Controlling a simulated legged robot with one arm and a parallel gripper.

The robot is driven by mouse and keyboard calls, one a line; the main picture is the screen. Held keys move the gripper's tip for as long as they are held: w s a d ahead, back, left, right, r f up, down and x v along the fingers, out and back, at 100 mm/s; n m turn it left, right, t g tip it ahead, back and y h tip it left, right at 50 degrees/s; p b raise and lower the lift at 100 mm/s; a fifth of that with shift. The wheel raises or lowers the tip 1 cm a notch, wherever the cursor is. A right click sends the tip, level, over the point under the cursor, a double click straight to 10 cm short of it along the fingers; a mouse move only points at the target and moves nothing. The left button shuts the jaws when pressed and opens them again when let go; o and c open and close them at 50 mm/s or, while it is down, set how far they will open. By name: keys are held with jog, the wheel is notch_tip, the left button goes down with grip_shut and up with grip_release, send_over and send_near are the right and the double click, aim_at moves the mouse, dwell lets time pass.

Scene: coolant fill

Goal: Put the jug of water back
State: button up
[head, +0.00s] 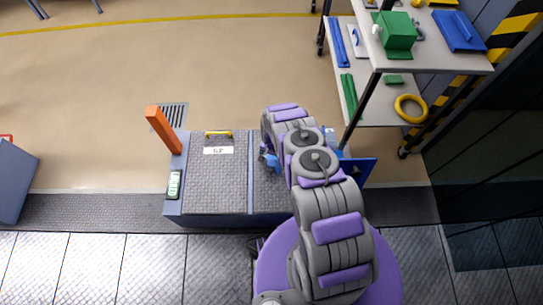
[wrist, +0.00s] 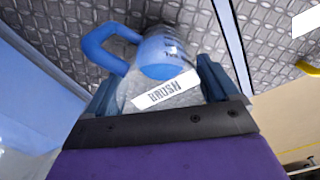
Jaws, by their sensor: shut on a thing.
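The jug of water (wrist: 166,92) is a clear container with a blue cap, a blue loop handle and a white label. In the wrist view it sits between the two fingers of my gripper (wrist: 160,80), which is shut on it. Grey tread plate shows behind the jug; I cannot tell whether the jug touches it. In the head view my arm hides most of the gripper and jug; a small blue part shows beside the arm, over the unit with the tread-plate top (head: 215,180).
The unit carries a yellow handle (head: 218,133), an orange post (head: 163,130) and a small green display (head: 174,185). A wheeled shelf cart (head: 455,65) with a green box (head: 397,38) and a yellow ring (head: 409,108) stands at the upper right.

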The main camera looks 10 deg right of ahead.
jog(key=shift+f, duration=0.1)
jog(key=o, duration=1.2)
notch_tip(320, 180, up, 30)
jog(key=n+p, duration=0.2)
jog(key=p, duration=0.1)
jog(key=s+r+n, duration=0.1)
jog(key=s+r, duration=0.3)
jog(key=r, duration=0.6)
jog(key=s+r, duration=0.3)
jog(key=r, duration=0.7)
jog(key=s+r+n+g, duration=0.1)
jog(key=s+r+n, duration=0.1)
jog(key=s+r, duration=1.05)
jog(key=s+r+n, duration=0.1)
jog(key=s+r, duration=0.1)
jog(key=s, duration=0.8)
jog(key=s+r, duration=0.3)
jog(key=s, duration=0.8)
jog(key=shift+r+n+g, duration=0.25)
jog(key=shift+n+g, duration=0.15)
jog(key=shift+d, duration=0.1)
